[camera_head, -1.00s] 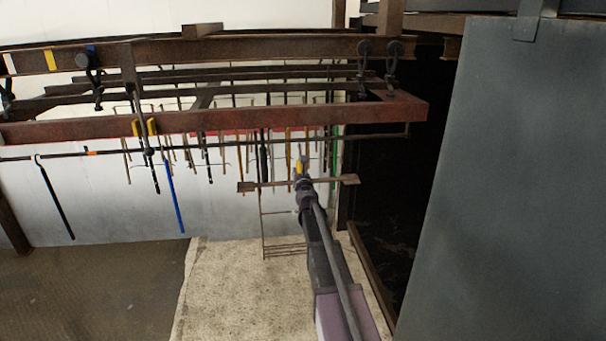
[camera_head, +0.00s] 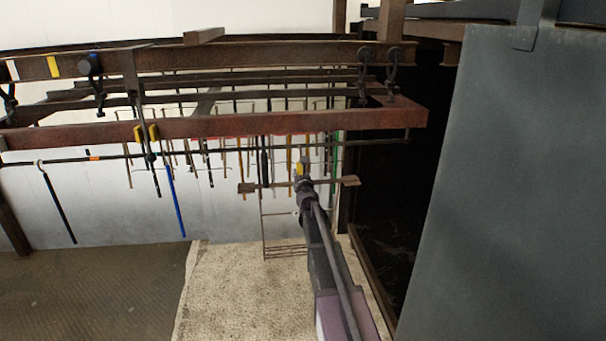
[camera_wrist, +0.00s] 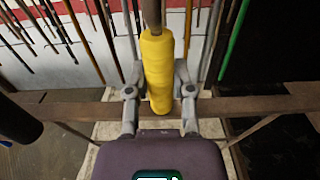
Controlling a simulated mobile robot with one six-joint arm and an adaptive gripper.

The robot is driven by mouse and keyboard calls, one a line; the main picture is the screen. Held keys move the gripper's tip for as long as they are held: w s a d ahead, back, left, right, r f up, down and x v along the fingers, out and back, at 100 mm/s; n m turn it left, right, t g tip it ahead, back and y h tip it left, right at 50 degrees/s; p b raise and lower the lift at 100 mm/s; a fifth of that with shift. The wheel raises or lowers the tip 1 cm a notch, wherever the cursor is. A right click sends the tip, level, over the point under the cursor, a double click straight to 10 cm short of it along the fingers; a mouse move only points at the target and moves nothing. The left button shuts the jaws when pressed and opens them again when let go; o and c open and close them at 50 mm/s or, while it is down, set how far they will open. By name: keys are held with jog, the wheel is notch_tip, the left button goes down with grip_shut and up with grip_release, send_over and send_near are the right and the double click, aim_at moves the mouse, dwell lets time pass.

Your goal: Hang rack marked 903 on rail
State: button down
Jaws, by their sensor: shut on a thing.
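My gripper (camera_head: 301,172) is shut on the yellow grip of a rack; the fingers also show in the wrist view (camera_wrist: 159,92) on both sides of the yellow grip (camera_wrist: 157,60). The rack has a flat brown crossbar (camera_head: 270,185) and a thin wire frame below it, partly behind my arm. The crossbar also shows in the wrist view (camera_wrist: 75,109). No number is readable on it. The rail (camera_head: 100,155) is a thin dark rod below the red-brown beam. In the head view the rack appears below the rail's right part; the depth between them is unclear.
A black rod (camera_head: 58,208) and a blue rod (camera_head: 175,202) hang at the left. Several thin rods hang behind the rail. The red-brown beam (camera_head: 250,125) runs above it. A large grey panel (camera_head: 515,180) stands at the right.

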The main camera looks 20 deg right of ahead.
aim_at(299, 163)
jog(key=shift+w+r+p, duration=0.2)
jog(key=shift+r+p, duration=0.75)
jog(key=shift+r, duration=0.15)
jog(key=shift+w+d, duration=0.1)
jog(key=shift+x, duration=1.1)
jog(key=shift+w, duration=0.25)
dwell(0.4)
jog(key=shift+w+d, duration=0.25)
jog(key=shift+w, duration=0.55)
jog(key=shift+f, duration=0.1)
dwell(0.3)
